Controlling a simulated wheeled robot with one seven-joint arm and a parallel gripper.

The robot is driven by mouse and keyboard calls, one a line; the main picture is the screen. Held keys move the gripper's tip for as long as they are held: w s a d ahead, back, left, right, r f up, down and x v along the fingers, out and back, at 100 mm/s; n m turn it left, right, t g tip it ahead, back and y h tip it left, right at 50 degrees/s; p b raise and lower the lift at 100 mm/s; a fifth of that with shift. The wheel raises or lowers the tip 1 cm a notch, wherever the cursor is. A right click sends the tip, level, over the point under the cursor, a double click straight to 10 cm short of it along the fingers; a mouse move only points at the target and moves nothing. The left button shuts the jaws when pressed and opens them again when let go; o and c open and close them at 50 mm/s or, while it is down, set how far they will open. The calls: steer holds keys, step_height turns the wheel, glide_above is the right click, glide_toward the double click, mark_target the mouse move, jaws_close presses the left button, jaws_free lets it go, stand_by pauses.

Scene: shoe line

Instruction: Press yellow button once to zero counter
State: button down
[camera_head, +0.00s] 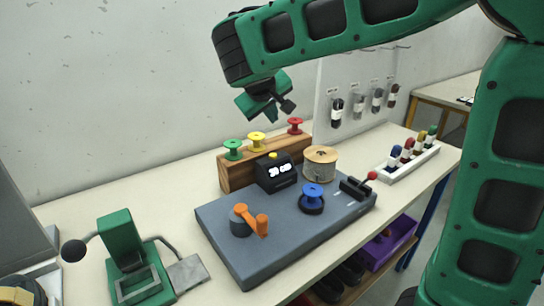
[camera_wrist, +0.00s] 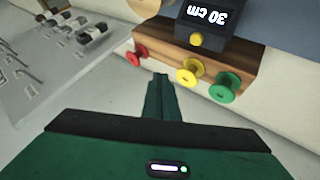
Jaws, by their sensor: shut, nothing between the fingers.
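The counter (camera_head: 277,176) is a black box on the grey mat board, its white digits reading "30 cm", upside down in the wrist view (camera_wrist: 208,14). A small yellow button (camera_head: 272,155) sits on its top; it also shows in the wrist view (camera_wrist: 196,40). My gripper (camera_head: 273,114) is shut and empty, in the air above and behind the counter, near the spool rack. In the wrist view its closed fingers (camera_wrist: 160,78) point up the picture, apart from the button, which lies up and right of the tips.
A wooden rack (camera_head: 239,177) behind the counter holds green (camera_head: 233,149), yellow (camera_head: 256,141) and red (camera_head: 295,126) spools. A panel (camera_head: 340,85) rises behind right.

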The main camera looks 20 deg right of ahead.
mark_target(272, 157)
steer(key=shift+f, duration=4.35)
steer(key=shift+f, duration=0.15)
steer(key=shift+s+f, duration=0.1)
steer(key=shift+f, duration=0.1)
steer(key=shift+f, duration=0.45)
steer(key=shift+r, duration=0.85)
steer(key=shift+r, duration=0.1)
step_height(272, 157, up, 5)
steer(key=shift+f, duration=0.1)
